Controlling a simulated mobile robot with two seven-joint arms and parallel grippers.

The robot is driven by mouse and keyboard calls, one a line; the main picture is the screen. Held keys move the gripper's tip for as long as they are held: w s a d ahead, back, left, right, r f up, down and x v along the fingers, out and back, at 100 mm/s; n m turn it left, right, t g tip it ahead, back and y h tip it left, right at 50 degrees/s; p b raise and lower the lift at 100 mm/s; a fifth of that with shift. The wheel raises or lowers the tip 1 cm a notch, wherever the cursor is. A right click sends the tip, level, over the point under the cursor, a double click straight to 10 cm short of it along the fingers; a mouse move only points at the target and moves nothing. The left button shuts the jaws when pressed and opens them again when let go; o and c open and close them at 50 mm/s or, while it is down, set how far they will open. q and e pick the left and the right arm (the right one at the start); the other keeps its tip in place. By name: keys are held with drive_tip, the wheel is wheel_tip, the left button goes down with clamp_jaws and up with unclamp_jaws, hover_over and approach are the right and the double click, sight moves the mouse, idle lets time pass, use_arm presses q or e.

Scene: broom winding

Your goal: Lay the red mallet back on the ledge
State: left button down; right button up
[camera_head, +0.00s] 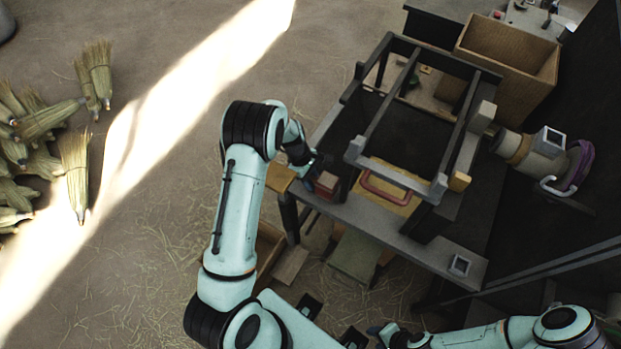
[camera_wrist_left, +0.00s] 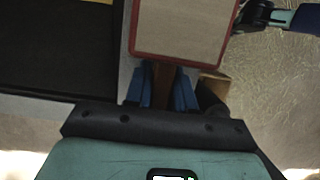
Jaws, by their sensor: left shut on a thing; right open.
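The red mallet (camera_head: 327,183) is at the left front corner of the workbench, by my left gripper (camera_head: 318,168). In the left wrist view its head (camera_wrist_left: 185,28) shows a broad tan face with a red rim. Its brown handle (camera_wrist_left: 162,76) runs between the blue fingers of my left gripper, which is shut on it. The grey front ledge (camera_head: 395,235) of the bench lies beside and below the mallet; I cannot tell whether they touch.
A dark frame (camera_head: 405,75) stands on the bench, with a red handle-like bar (camera_head: 388,192) near its front. A cardboard box (camera_head: 505,55) is behind. A small metal square piece (camera_head: 460,265) lies on the ledge's right end. Several brooms (camera_head: 75,165) lie on the floor at left.

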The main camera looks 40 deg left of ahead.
use_arm(q)
drive_tip(key=c, duration=0.9)
unclamp_jaws()
drive_tip(key=shift+r, duration=0.15)
drive_tip(key=p+v, duration=0.1)
drive_tip(key=v, duration=1.2)
drive_tip(key=shift+a+r, duration=0.1)
